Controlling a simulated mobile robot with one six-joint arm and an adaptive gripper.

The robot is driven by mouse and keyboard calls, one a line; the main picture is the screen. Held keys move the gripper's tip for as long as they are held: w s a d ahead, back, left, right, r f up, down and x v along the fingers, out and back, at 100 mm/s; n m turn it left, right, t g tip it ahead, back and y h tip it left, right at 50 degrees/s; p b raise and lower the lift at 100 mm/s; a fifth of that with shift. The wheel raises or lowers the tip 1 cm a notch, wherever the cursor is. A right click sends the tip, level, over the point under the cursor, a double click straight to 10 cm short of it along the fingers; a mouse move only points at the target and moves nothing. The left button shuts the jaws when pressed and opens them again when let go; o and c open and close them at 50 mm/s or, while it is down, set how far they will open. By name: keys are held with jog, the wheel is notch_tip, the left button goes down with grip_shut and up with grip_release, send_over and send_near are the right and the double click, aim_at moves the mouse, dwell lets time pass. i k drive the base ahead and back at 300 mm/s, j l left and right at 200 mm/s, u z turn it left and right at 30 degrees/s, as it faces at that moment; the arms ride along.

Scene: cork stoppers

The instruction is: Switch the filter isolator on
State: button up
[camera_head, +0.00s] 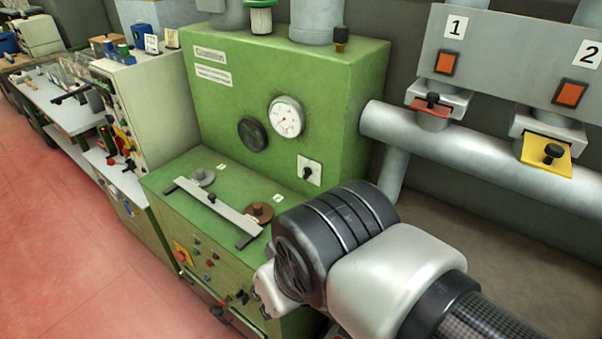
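No readable label shows which one is the filter isolator, and I cannot tell either setting. My gripper (264,292) shows only in part at the machine's lower front right, mostly hidden behind my wrist. Its fingertips cannot be made out. It is apart from the black knob, below and left of it.
A gauge (287,117) and a black round knob (252,134) are on the machine. A silver bar (217,206) lies across its ledge. Grey pipes (480,160) with red and yellow slide plates are on the right. A workbench (60,100) stands left; red floor (60,250) is clear.

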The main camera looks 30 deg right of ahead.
aim_at(181, 255)
jog(key=i+j, duration=0.2)
jog(key=j, duration=0.15)
jog(key=i+j, duration=0.2)
jog(key=j, duration=0.15)
jog(key=i+j, duration=0.2)
jog(key=j, duration=0.15)
jog(key=i+j, duration=0.25)
jog(key=i+j+z, duration=0.1)
jog(key=j, duration=0.4)
jog(key=i+j, duration=0.45)
jog(key=j, duration=0.25)
